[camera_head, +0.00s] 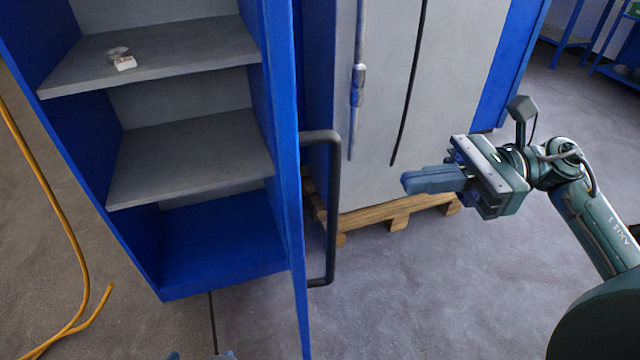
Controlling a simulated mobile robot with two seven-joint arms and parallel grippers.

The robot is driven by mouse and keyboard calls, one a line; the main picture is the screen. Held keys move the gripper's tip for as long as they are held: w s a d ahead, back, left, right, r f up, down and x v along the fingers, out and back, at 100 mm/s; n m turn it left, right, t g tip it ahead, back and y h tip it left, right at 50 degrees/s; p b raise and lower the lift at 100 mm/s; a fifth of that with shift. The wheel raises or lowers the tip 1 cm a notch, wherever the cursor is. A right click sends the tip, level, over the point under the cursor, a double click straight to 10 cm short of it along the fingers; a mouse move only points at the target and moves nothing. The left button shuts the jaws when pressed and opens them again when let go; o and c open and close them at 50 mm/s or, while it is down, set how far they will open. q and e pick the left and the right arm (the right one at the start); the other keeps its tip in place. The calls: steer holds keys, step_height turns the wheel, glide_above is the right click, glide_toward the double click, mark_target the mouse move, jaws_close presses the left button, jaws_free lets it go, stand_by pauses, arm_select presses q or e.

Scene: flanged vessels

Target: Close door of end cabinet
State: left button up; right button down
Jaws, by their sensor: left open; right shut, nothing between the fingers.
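The blue end cabinet (215,245) stands open at the left, its grey shelves (190,155) showing. Its blue door (287,170) stands open on the right side, seen nearly edge-on and reaching towards me. A black bar handle (333,210) sticks out from the right face of the door. My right gripper (408,183) is shut and empty, to the right of the handle and apart from it. Only small tips of my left gripper (201,356) show at the bottom edge, below the cabinet; it is open, and the rest is out of frame.
A small round item with a white label (122,60) sits on the upper shelf. A grey cabinet (385,120) stands on a wooden pallet (398,215) behind the handle. A yellow hose (45,190) lies at the left. The floor at front right is clear.

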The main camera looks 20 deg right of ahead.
mark_target(335, 190)
steer(key=a+p, duration=0.1)
steer(key=a, duration=0.2)
steer(key=w+a+p, duration=0.1)
steer(key=a, duration=0.3)
steer(key=a+p, duration=0.1)
steer(key=a, duration=0.3)
steer(key=shift+w+r, duration=0.15)
steer(key=shift+w, duration=0.05)
steer(key=shift+a+p, duration=0.35)
steer(key=shift+a, duration=0.15)
steer(key=shift+a, duration=0.1)
